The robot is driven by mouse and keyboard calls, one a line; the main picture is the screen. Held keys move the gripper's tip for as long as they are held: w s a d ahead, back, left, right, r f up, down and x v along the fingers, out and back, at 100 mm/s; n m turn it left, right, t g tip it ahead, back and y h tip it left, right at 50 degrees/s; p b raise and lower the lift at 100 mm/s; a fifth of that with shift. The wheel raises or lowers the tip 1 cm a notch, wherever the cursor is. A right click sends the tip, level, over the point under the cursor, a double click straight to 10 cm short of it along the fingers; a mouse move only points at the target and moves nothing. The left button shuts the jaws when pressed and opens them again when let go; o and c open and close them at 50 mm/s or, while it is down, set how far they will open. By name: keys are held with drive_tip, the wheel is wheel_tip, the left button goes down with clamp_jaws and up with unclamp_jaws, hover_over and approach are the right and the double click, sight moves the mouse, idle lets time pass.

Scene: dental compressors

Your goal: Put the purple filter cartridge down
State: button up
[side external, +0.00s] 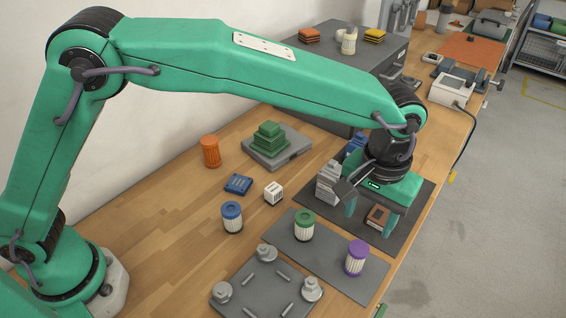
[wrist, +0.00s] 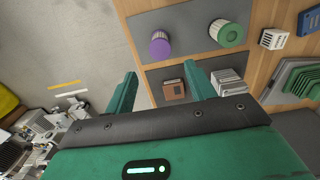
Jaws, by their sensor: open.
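The purple filter cartridge (side external: 356,257), with a purple top and a white pleated body, stands upright on a dark grey mat (side external: 325,262) near the table's front edge. It also shows in the wrist view (wrist: 160,45), beyond my fingertips. My gripper (side external: 372,216) is open and empty, with its fingers over a second grey mat (side external: 420,213) to the upper right. The two fingers show apart in the wrist view (wrist: 162,75), clear of the cartridge.
A green-topped filter (side external: 304,225) stands on the cartridge's mat, left of it. A brown block (side external: 379,215) and a light grey stack (side external: 328,183) are by my fingers. A blue filter (side external: 232,217) and a grey fixture plate (side external: 262,290) lie left. Open wood surrounds the orange canister (side external: 210,151).

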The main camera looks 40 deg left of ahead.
drive_tip(key=shift+a, duration=0.1)
drive_tip(key=s+a+r+t, duration=0.1)
drive_tip(key=a+r, duration=0.3)
drive_tip(key=a, duration=0.3)
drive_tip(key=a+r+t+h, duration=0.1)
drive_tip(key=a+r, duration=0.2)
drive_tip(key=a, duration=0.4)
drive_tip(key=s+a+r, duration=0.1)
drive_tip(key=a+r, duration=0.3)
drive_tip(key=a, duration=0.3)
drive_tip(key=s+a+f+t+y, duration=0.1)
drive_tip(key=s+a+t, duration=0.2)
drive_tip(key=s+a, duration=1.1)
drive_tip(key=a, duration=0.3)
drive_tip(key=shift+s+f+t, duration=0.2)
drive_tip(key=shift+f+t, duration=0.1)
drive_tip(key=shift+f, duration=0.1)
